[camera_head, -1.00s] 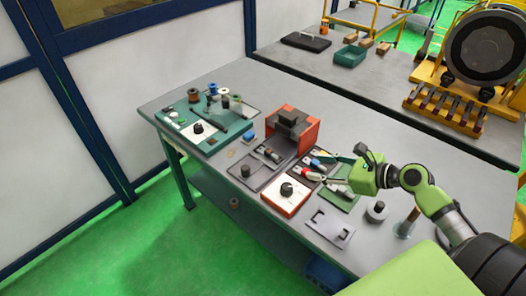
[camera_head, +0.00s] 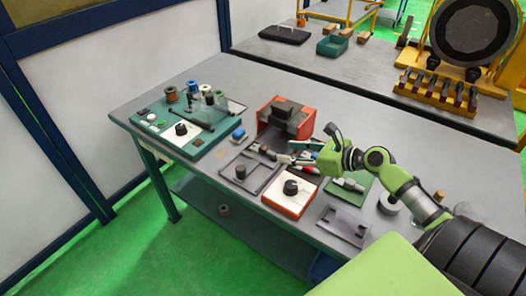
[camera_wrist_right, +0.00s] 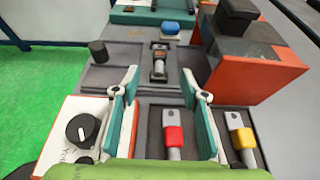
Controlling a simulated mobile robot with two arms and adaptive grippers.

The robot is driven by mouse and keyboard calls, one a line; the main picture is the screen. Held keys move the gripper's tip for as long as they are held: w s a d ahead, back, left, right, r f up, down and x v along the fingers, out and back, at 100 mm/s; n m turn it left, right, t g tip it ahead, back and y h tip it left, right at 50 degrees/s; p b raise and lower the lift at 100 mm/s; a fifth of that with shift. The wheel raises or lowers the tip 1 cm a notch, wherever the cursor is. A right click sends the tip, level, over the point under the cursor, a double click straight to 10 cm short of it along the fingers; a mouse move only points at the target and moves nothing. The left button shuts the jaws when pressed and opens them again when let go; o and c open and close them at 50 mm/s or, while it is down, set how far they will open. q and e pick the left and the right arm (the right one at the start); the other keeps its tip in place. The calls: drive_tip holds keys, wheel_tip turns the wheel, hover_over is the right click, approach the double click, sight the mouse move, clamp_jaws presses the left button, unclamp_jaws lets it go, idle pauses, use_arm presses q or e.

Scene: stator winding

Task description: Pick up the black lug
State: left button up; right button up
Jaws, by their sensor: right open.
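In the right wrist view a lug with a dark top and grey metal barrel (camera_wrist_right: 159,62), which looks like the black lug, lies in a narrow compartment of a grey tray (camera_wrist_right: 113,77). In the head view it shows small, left of my right gripper (camera_head: 296,152). The right gripper is open and empty, its two teal fingers pointing at the tray. In the wrist view the lug appears ahead of the gap between the fingertips (camera_wrist_right: 160,84), apart from both. A red lug (camera_wrist_right: 174,137) and a yellow lug (camera_wrist_right: 242,140) lie in a nearer tray. The left gripper is out of view.
An orange box with a dark block on top (camera_wrist_right: 245,62) stands right of the tray. A white-topped orange box with a black dial (camera_wrist_right: 82,128) is at lower left. A black cylinder (camera_wrist_right: 98,50) stands in the tray's left part. A blue item (camera_wrist_right: 170,28) lies beyond.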

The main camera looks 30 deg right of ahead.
sight(266, 148)
drive_tip(key=x, duration=0.5)
drive_tip(key=shift+w, duration=0.15)
drive_tip(key=shift+p+x, duration=0.45)
drive_tip(key=shift+x, duration=2.2)
drive_tip(key=shift+a+r, duration=0.15)
drive_tip(key=shift+r, duration=0.05)
clamp_jaws()
